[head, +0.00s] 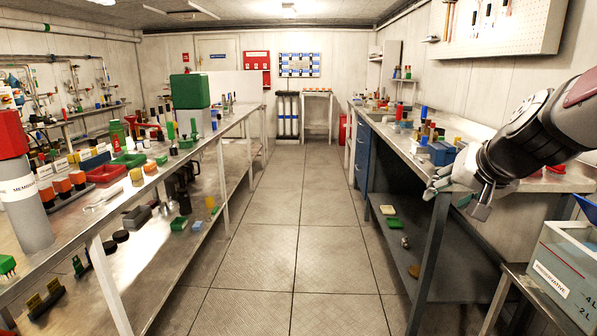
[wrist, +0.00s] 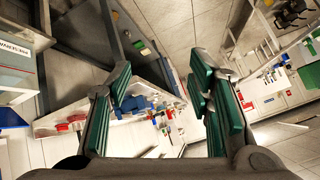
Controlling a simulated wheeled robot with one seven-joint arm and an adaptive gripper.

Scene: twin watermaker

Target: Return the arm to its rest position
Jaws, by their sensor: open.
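My arm (head: 545,125) reaches in from the right edge in the head view, over the front of the right-hand workbench. My gripper (head: 468,198) hangs at its end near the bench's front edge, beside the aisle. In the wrist view my gripper (wrist: 163,95) has its two green-padded fingers wide apart, with nothing between them. The room shows through the gap, tilted. I see no object held.
The right workbench (head: 410,145) carries a blue box (head: 441,153) and several small items. A grey container (head: 565,270) labelled as preservative stands at the lower right. The left bench (head: 150,185) is crowded. The aisle floor (head: 285,220) between them is clear.

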